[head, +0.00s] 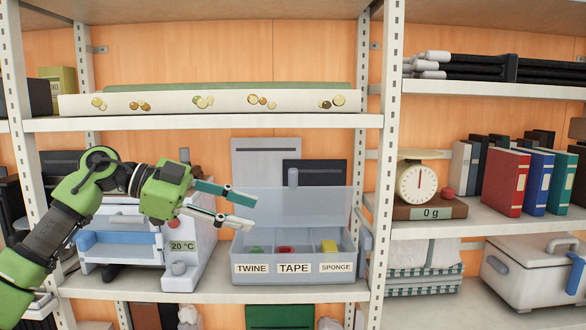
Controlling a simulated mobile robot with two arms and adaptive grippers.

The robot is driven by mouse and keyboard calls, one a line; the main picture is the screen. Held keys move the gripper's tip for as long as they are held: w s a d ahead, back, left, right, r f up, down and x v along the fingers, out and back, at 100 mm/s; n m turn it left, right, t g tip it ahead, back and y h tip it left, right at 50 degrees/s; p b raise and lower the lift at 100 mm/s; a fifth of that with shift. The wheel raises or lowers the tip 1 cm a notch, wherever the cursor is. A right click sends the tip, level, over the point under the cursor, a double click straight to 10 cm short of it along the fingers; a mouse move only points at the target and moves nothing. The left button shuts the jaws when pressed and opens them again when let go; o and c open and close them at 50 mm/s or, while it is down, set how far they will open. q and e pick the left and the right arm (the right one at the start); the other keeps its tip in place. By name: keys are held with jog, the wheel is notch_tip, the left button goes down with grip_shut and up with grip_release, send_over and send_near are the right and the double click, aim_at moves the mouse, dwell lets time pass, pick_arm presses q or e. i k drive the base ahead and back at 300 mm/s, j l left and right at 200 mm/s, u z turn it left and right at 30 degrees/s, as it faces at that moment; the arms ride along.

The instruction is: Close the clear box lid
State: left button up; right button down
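The clear box (345,265) stands on the middle shelf, with compartments labelled TWINE, TAPE and SPONGE. A green item lies in the twine part, a red one in the tape part and a yellow one in the sponge part. Its translucent lid (315,208) stands raised, roughly upright along the back of the box. My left gripper (254,214) comes in from the left, its two fingers apart with nothing seen between them. Its fingertips overlap the lid's left part in the picture; I cannot tell whether they touch it. My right gripper is not in view.
A white device (186,262) showing 20 °C stands left of the box. Grey and black panels lean behind the box. A shelf post (379,190) rises close on the right. The upper shelf (215,123) runs above my gripper.

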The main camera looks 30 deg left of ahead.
aim_at(292, 172)
jog(key=i+j, duration=0.85)
jog(key=i+l+z, duration=0.1)
jog(key=i, duration=0.2)
